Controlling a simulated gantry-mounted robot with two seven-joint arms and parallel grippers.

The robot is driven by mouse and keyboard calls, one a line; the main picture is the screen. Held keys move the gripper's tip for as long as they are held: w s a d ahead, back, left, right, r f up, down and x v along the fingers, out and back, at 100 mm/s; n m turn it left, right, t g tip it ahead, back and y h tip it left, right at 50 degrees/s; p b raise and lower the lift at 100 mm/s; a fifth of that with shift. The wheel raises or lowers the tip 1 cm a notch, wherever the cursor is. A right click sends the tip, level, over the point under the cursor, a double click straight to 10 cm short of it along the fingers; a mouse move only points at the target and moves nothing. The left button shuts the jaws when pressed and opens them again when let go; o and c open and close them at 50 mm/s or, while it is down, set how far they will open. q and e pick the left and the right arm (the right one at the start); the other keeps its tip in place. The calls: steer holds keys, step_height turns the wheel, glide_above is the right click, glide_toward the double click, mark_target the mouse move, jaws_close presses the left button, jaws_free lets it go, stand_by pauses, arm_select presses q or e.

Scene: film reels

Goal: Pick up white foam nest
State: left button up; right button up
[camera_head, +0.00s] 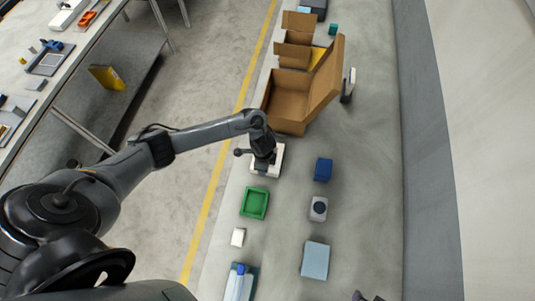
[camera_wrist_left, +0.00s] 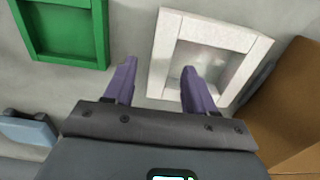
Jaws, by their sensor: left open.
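The white foam nest (camera_wrist_left: 238,38) is a square white frame with a hollow middle, lying flat in the left wrist view. In the head view the white foam nest (camera_head: 257,168) is partly hidden under my left gripper (camera_head: 264,163). A small dark part at the bottom edge of the head view may be my right gripper (camera_head: 366,296).
A green tray (camera_head: 243,214) lies closer to my base than the nest. An open cardboard box (camera_head: 290,98) stands just beyond the nest. A blue block (camera_head: 323,169), a grey block with a dark round top (camera_head: 318,208) and a light blue block (camera_head: 315,261) stand to the right.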

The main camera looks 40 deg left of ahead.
arm_select(q)
steer(key=shift+w+f, duration=0.1)
steer(key=shift+f, duration=1.75)
jaws_close()
steer(key=shift+r, duration=0.2)
